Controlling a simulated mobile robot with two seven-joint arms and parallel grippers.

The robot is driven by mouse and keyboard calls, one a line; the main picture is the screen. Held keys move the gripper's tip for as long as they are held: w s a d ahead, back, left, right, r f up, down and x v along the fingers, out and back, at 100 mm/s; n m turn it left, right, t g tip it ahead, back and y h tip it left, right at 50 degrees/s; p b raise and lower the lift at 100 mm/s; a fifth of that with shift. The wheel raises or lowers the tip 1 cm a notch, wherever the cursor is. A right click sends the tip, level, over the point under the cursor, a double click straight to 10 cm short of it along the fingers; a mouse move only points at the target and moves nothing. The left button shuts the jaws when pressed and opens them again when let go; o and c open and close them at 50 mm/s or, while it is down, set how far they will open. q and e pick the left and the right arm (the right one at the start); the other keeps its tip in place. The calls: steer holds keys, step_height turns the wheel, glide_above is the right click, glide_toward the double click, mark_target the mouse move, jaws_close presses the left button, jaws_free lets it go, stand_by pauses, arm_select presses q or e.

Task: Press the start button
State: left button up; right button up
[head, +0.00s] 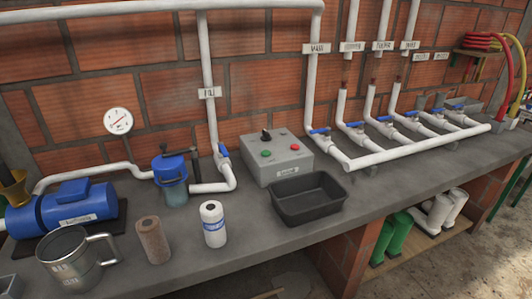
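A grey control box (264,174) stands on the counter near the middle of the head view. A green button (266,153) sits on the left of its sloped top face. A red button (295,147) sits to the right of it. A black selector knob (266,135) is above and between them. Which button is the start button cannot be read from labels here; the small plate on the front is too small to read. Neither of my grippers is in view.
A black tray (309,209) stands right in front of the box on the counter (262,239). White pipes with blue valves (354,124) run to the right.

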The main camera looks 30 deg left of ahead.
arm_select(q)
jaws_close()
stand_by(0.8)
